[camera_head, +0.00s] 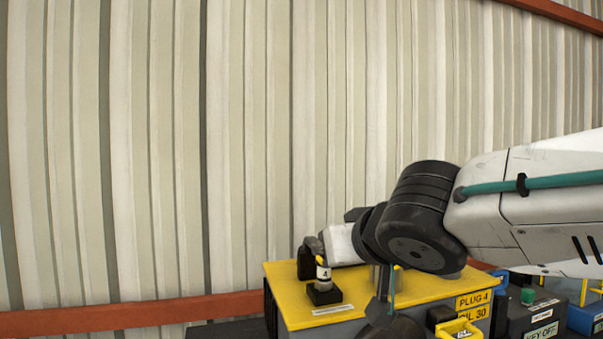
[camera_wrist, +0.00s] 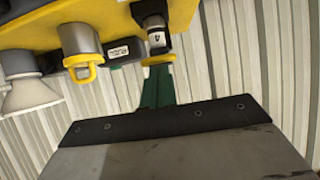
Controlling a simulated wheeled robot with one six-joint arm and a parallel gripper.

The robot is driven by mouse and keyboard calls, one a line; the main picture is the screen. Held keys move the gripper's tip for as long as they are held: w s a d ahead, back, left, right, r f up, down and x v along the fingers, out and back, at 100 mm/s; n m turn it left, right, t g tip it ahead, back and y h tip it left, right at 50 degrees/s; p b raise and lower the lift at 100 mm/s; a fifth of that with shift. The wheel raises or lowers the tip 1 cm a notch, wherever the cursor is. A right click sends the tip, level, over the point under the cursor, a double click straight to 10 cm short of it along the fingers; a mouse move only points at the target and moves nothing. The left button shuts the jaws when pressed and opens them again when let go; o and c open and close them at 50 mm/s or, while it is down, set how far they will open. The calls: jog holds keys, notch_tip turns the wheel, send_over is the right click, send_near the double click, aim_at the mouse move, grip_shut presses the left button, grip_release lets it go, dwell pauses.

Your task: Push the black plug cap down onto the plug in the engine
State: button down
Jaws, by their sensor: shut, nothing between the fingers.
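The plug cap, dark with a white band marked 4 (camera_head: 323,273), stands upright over a square black base (camera_head: 324,294) on the yellow engine top (camera_head: 284,292). In the wrist view the cap (camera_wrist: 156,36) shows near the top centre, seen from its upper end. My gripper (camera_head: 316,245) is shut with nothing held, at the cap's upper end. In the wrist view its green fingers (camera_wrist: 159,84) reach up to a yellow piece at the cap's end. They look close to or touching the cap; I cannot tell which. The plug itself is hidden.
A grey cylinder with a yellow ring (camera_wrist: 80,45) and a pale funnel shape (camera_wrist: 28,92) stand left of the cap in the wrist view. A PLUG 4 label (camera_head: 474,299) marks the engine front. A box marked KEY OFF (camera_head: 540,325) stands at right. The ribbed wall (camera_head: 240,150) is behind.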

jog(key=shift+s+d+f, duration=0.1)
jog(key=shift+s+f, duration=0.15)
jog(key=shift+f, duration=0.55)
jog(key=shift+s+d+f, duration=0.1)
jog(key=shift+s+f, duration=0.1)
jog(key=shift+f, duration=0.6)
jog(key=shift+r, duration=0.1)
notch_tip(320, 180, up, 5)
jog(key=s+d+f, duration=0.2)
jog(key=s+f, duration=0.3)
jog(key=s, duration=0.4)
jog(key=shift+d, duration=0.15)
